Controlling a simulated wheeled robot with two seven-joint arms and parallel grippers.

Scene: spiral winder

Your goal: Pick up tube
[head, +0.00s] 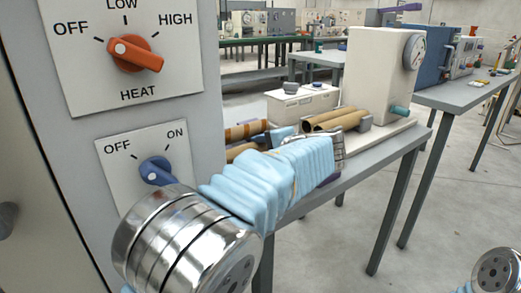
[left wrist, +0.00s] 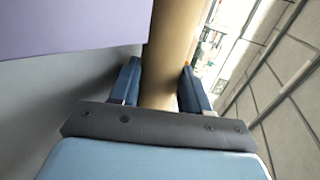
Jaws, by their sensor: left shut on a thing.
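A tan cardboard tube (left wrist: 172,50) stands between the two blue fingers of my left gripper (left wrist: 161,85) in the left wrist view. The gripper is shut on it. In the head view my left gripper (head: 256,140) is at the left end of the bench, partly hidden by my blue-sleeved arm. Brown tube pieces (head: 243,131) show just beside it, next to the grey cabinet. More brown tubes (head: 336,119) lie together on the machine's base to the right. My right gripper is out of view; only a silver arm joint shows at the lower right.
A cream machine (head: 374,75) with a dial stands on the grey bench (head: 372,152). A grey control panel (head: 160,95) with orange and blue knobs rises close on the left. A lilac surface (left wrist: 70,22) is close beside the tube. Open floor lies right of the bench.

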